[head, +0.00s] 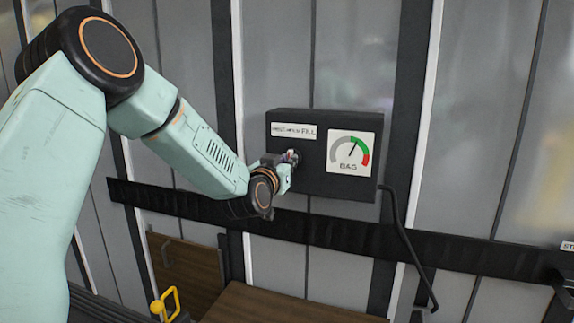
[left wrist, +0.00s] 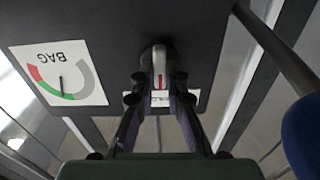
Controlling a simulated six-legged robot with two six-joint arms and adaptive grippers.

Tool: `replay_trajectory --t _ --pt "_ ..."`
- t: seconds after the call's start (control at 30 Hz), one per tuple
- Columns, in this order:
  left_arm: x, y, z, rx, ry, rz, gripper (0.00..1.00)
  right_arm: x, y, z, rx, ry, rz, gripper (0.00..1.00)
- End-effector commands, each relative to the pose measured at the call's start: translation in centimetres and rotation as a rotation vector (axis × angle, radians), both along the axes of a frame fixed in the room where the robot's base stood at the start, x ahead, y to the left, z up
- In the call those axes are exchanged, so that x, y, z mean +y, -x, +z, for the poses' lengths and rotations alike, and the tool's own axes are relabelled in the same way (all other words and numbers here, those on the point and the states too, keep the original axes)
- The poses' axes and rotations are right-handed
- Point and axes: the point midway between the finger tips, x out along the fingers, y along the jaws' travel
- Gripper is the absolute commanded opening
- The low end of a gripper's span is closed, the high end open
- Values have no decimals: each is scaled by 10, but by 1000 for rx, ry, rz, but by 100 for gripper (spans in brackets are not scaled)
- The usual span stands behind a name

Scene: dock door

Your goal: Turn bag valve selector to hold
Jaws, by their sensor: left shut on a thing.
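The bag valve selector is a small grey knob with a red mark (left wrist: 159,62) on the front of a black box (head: 345,187). A white label (head: 294,131) above it reads FILL at its right end; its other words are too small to read surely. My left gripper (head: 289,160) is shut on the knob, its fingers (left wrist: 157,90) on either side of it in the left wrist view. In the head view the gripper hides most of the knob. The red mark runs toward the label, but which word it meets is unclear. My right gripper is not in view.
A BAG gauge (head: 351,151) sits right of the selector, its needle near the green band. A dark rail (head: 320,232) crosses the wall below. A yellow handle (head: 168,301) stands lower left by brown boards (head: 290,306).

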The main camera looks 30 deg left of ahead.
Motion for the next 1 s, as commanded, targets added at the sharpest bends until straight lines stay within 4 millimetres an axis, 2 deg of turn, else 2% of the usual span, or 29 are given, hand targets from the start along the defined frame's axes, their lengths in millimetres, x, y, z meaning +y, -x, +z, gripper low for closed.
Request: replay_trajectory --t 0.03,0.5,0.53,0.77,1.0 --pt "-1 2 -10 20 14 -3 0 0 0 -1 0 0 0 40" --pt "-2 2 -10 19 25 -4 0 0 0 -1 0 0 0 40" --pt "-2 2 -10 19 25 -4 15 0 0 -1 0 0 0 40" --pt "-1 1 -6 10 22 -3 34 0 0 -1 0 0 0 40" --pt "-1 1 -3 5 20 -2 36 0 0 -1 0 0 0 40"
